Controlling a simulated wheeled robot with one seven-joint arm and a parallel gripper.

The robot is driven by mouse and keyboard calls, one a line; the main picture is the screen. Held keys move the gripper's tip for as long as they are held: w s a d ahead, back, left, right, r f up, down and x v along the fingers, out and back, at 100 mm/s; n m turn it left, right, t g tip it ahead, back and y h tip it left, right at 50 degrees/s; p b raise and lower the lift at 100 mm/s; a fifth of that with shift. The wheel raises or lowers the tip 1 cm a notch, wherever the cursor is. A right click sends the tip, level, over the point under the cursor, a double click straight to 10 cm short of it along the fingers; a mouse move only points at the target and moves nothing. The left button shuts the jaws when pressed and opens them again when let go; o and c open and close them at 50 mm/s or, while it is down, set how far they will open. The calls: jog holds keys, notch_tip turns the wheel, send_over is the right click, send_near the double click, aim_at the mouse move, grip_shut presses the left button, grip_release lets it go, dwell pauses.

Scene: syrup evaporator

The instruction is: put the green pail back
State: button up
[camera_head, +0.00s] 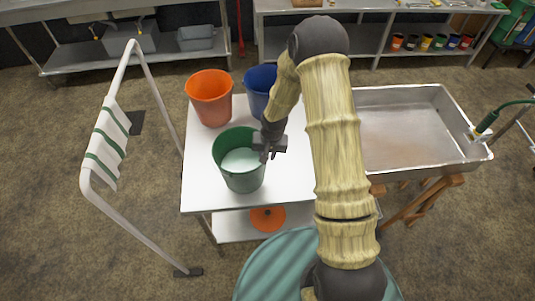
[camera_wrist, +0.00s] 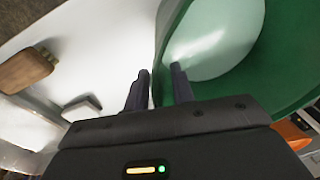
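The green pail (camera_head: 241,180) is upright at the front of the white table, with pale contents inside. I cannot tell whether its base touches the tabletop. My gripper (camera_head: 268,152) is at the pail's right rim. In the wrist view, the fingers of my gripper (camera_wrist: 160,80) are apart, one on each side of the edge of the pail (camera_wrist: 180,30). A thin light gap shows between the left finger and the pail's wall.
An orange pail (camera_head: 209,100) and a blue pail (camera_head: 258,82) stand behind on the white table (camera_head: 200,185). A metal pan (camera_head: 410,125) is at right. A white rail frame with a striped towel (camera_head: 108,145) stands at left. A teal round object (camera_head: 265,270) is in front.

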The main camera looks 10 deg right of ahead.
notch_tip(320, 180, up, 12)
jog(key=s+b, duration=0.1)
jog(key=b, duration=0.1)
jog(key=shift+s+d, duration=0.2)
jog(key=shift+d, duration=0.25)
dwell(0.3)
jog(key=s+d+r+n, duration=0.1)
jog(key=s+r, duration=0.3)
jog(key=s, duration=0.4)
jog(key=s+d+r+n+t+h, duration=0.1)
jog(key=s+d+r, duration=0.3)
jog(key=s, duration=0.4)
jog(key=shift+d+r, duration=0.35)
jog(key=shift+r, duration=0.3)
